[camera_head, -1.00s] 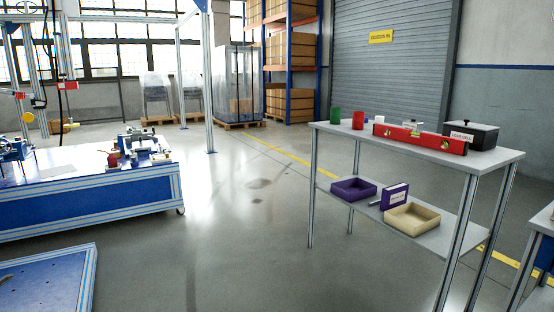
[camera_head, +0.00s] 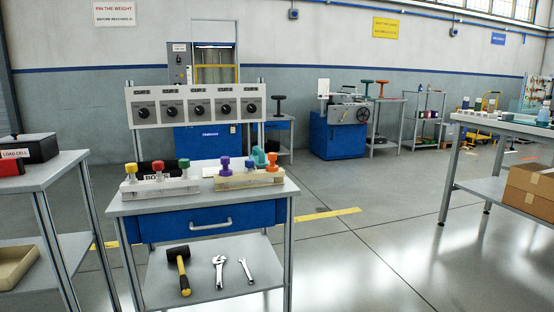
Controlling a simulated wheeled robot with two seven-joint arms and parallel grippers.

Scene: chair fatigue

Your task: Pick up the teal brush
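No brush can be made out for certain. A teal object (camera_head: 260,157) stands at the right of the workbench top, at or behind a wooden rack (camera_head: 248,180); its shape is partly hidden by an orange-topped piece. A teal-topped piece (camera_head: 367,84) stands farther back near the blue machine. Another teal item (camera_head: 543,117) is on the table at the far right, too small to identify. Neither of my grippers is in view.
The workbench (camera_head: 205,198) has a blue drawer, a white rack (camera_head: 158,187) with coloured knobs, and a lower shelf with a mallet (camera_head: 179,268) and wrenches. A grey side table (camera_head: 55,170) is at left. Open floor lies between the workbench and right table (camera_head: 500,125).

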